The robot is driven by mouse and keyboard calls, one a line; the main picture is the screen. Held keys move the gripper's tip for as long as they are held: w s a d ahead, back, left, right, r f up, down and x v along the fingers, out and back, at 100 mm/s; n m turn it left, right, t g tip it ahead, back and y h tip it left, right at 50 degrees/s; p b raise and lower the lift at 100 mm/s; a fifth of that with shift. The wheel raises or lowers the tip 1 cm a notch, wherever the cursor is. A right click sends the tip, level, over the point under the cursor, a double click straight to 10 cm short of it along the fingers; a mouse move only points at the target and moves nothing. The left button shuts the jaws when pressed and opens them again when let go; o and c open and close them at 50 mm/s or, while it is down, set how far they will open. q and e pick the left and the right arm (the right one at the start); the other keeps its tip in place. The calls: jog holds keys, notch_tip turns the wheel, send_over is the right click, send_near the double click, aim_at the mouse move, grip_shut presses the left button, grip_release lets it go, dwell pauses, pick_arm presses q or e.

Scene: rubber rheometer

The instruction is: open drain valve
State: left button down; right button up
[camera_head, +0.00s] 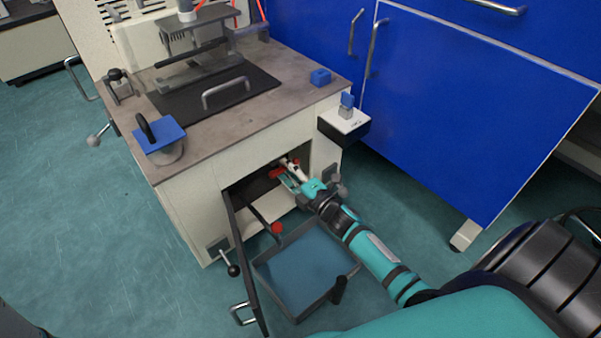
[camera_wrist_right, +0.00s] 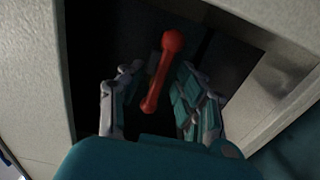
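My right gripper (camera_head: 290,178) reaches into the open lower compartment of the white machine cabinet (camera_head: 190,208). A red valve handle (camera_wrist_right: 161,75) shows in the right wrist view, a slanted bar with rounded ends inside the dark opening. The gripper's fingers (camera_wrist_right: 160,105) are spread on either side of its lower end, with gaps visible; I see no grip on it. In the head view, red (camera_head: 278,173) shows beside the fingers, partly hidden by them. The valve body and pipe are hidden or too dark to tell. My left gripper is not in view.
The compartment door (camera_head: 246,262) stands open. A shallow tray (camera_head: 297,317) with a dark handle is on the floor below the opening. A red knob (camera_head: 277,228) shows near its back edge. Blue cabinets (camera_head: 470,110) stand to the right. The floor at left is clear.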

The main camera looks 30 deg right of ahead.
jog(key=s+d, duration=0.1)
jog(key=s, duration=0.9)
jog(key=shift+s+d, duration=0.2)
jog(key=shift+s, duration=0.15)
